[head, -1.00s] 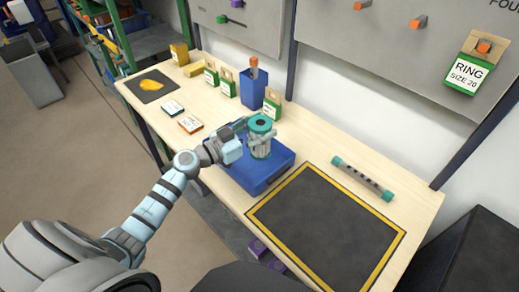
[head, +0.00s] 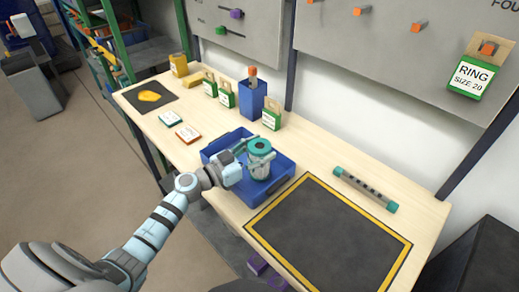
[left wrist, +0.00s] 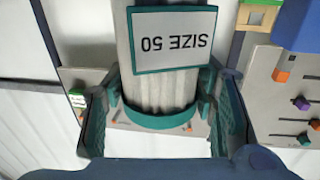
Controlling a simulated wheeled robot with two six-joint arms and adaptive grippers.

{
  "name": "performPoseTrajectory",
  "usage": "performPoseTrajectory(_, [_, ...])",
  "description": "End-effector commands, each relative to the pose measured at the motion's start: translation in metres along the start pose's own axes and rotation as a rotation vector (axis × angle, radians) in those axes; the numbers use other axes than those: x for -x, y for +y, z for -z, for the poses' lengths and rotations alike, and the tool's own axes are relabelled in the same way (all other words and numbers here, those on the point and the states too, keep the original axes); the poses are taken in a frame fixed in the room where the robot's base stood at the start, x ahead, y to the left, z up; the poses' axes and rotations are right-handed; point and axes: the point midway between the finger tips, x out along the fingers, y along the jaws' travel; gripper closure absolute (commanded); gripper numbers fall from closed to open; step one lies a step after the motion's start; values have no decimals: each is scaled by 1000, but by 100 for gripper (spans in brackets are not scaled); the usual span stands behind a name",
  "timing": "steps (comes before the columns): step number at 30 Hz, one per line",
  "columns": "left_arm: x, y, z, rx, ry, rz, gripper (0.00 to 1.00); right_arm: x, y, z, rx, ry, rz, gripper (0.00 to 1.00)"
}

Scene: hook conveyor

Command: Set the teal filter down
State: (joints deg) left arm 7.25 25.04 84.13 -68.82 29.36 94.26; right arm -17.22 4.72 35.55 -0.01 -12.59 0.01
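The teal filter (head: 260,168) is a pale ribbed cylinder with teal ends, upright within the blue tray (head: 285,184) in the head view. I cannot tell whether its bottom touches the tray floor. My left gripper (head: 249,153) comes from the left and is shut on the filter. In the left wrist view the filter (left wrist: 160,88) sits between the two fingers, with a white label reading "SIZE 50" upside down. The fingers' pads lie against its sides near one teal rim. My right gripper is not in view.
A black mat with a yellow border (head: 325,232) lies right of the tray. A grey bar with teal ends (head: 365,189) lies behind it. Boxes (head: 226,94), a blue holder (head: 252,98) and small cards (head: 188,133) stand or lie farther back. A pegboard wall rises behind the table.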

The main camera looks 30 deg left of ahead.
Motion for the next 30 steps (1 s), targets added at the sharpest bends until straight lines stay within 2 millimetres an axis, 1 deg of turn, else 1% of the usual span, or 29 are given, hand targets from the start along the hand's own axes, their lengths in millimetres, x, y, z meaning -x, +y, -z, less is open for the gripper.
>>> performPoseTrajectory(1, [0,0,0,0,0,0,42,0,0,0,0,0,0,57])
performPoseTrajectory(3, [0,0,0,0,0,0,31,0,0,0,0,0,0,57])
performPoseTrajectory(4, [0,0,0,0,0,0,28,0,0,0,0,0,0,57])
performPoseTrajectory(13, [0,0,1,-1,0,0,28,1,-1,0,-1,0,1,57])
performPoseTrajectory(16, [0,0,7,-3,0,0,28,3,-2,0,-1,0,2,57])
performPoseTrajectory(18, [1,0,16,-3,0,1,28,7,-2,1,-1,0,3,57])
performPoseTrajectory(20, [14,-1,12,-3,-4,1,28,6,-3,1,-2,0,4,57])
performPoseTrajectory(23, [39,0,10,-4,-7,-1,28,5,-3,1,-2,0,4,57])
performPoseTrajectory(25, [61,0,8,-5,-10,-3,28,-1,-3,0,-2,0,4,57])
performPoseTrajectory(27, [81,0,4,-9,-6,-3,28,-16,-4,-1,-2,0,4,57])
performPoseTrajectory(29, [94,2,3,-4,-13,-7,28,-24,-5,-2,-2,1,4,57])
performPoseTrajectory(30, [100,2,9,-1,-9,-6,28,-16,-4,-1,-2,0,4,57])
